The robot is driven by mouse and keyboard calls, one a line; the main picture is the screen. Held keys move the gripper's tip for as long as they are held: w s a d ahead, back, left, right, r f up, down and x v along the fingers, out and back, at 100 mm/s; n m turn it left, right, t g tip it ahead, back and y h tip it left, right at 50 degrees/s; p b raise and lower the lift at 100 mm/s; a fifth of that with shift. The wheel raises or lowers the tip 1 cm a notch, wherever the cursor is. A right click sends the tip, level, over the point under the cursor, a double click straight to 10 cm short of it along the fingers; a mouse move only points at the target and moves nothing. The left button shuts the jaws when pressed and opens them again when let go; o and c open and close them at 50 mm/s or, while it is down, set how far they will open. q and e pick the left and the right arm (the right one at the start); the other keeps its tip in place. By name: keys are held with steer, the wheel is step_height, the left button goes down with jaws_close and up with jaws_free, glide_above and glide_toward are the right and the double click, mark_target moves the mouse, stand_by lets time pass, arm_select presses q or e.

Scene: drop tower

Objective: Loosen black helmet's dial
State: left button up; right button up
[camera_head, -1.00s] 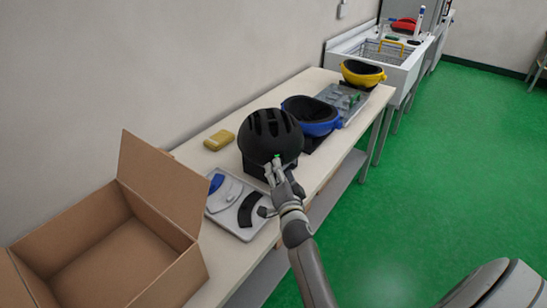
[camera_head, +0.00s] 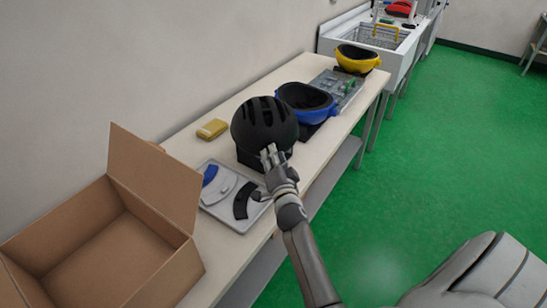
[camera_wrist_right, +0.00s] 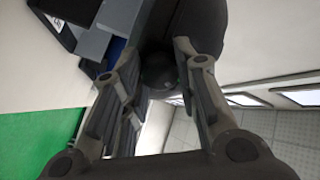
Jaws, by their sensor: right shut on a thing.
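The black helmet (camera_head: 264,122) sits on a dark stand (camera_head: 250,157) on the table, its vents facing up. My right gripper (camera_head: 270,156) is at the helmet's near lower edge. In the right wrist view, a dark round dial (camera_wrist_right: 158,72) shows between the two fingers of my right gripper (camera_wrist_right: 160,60), with the helmet's dark shell (camera_wrist_right: 211,22) behind. The fingers are shut on the dial. Its markings cannot be made out. My left gripper is not in view.
A grey tray (camera_head: 231,216) with helmet pads lies left of my right arm. An open cardboard box (camera_head: 150,200) stands at left. A yellow sponge (camera_head: 212,129), a blue helmet (camera_head: 310,117) and a yellow helmet (camera_head: 360,68) are also on the table (camera_head: 195,150). Green floor is clear at right.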

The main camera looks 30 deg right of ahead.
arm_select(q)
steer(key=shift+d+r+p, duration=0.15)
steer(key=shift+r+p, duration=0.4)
arm_select(e)
steer(key=shift+d+r+m, duration=0.1)
steer(key=shift+r+m, duration=0.05)
steer(key=shift+m, duration=16.45)
